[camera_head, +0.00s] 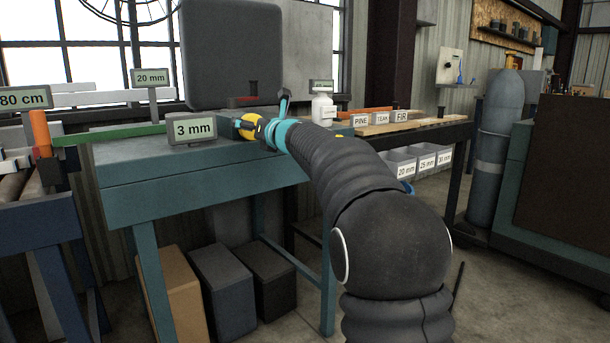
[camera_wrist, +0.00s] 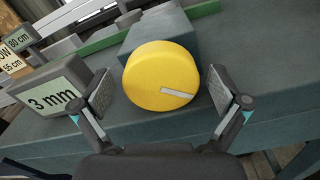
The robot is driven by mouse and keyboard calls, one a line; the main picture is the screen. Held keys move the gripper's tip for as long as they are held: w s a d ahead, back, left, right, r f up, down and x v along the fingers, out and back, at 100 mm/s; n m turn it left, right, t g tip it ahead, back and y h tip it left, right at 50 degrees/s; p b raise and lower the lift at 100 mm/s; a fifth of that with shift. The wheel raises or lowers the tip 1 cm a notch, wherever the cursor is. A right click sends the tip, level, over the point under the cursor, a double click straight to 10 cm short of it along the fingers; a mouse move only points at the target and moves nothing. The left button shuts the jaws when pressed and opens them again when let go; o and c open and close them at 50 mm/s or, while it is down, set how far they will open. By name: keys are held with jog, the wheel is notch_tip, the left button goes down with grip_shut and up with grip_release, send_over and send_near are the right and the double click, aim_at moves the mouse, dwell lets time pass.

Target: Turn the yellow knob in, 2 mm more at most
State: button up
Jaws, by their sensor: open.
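The yellow knob (camera_wrist: 160,78) is a round disc with a pale pointer mark that runs from its middle toward the right and slightly down in the wrist view. In the head view the knob (camera_head: 250,126) shows only in part, at the end of my arm. It sits on the end of a teal block (camera_wrist: 155,30) on the teal bench. My gripper (camera_wrist: 162,95) is open, with one finger on each side of the knob.
The teal bench (camera_head: 130,165) carries a large dark machine body (camera_head: 232,55) behind the knob. A white bottle (camera_head: 322,109) stands to the right. The "3 mm" display stands close to the left finger in the wrist view. Several boxes (camera_head: 170,290) are below the bench.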

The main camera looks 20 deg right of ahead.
jog(key=n+b, duration=0.1)
jog(key=n, duration=0.1)
jog(key=shift+f+n+b, duration=0.3)
jog(key=shift+b, duration=0.1)
jog(key=b+v, duration=0.1)
jog(key=v, duration=1.3)
jog(key=s+d+f+m+h, duration=0.1)
jog(key=d+f+m+h, duration=0.3)
jog(key=d+m+h, duration=0.65)
jog(key=s+a+f+m+g+p, duration=0.2)
jog(key=s+m+p, duration=0.1)
jog(key=s+m, duration=0.3)
jog(key=s+a+f+m+g+p, duration=0.2)
jog(key=s+f+m+p, duration=0.1)
jog(key=s+m, duration=0.3)
jog(key=shift+s+a+y, duration=0.15)
jog(key=shift+s+y, duration=0.15)
jog(key=shift+y, duration=0.15)
jog(key=shift+f+m, duration=0.1)
jog(key=shift+m, duration=0.15)
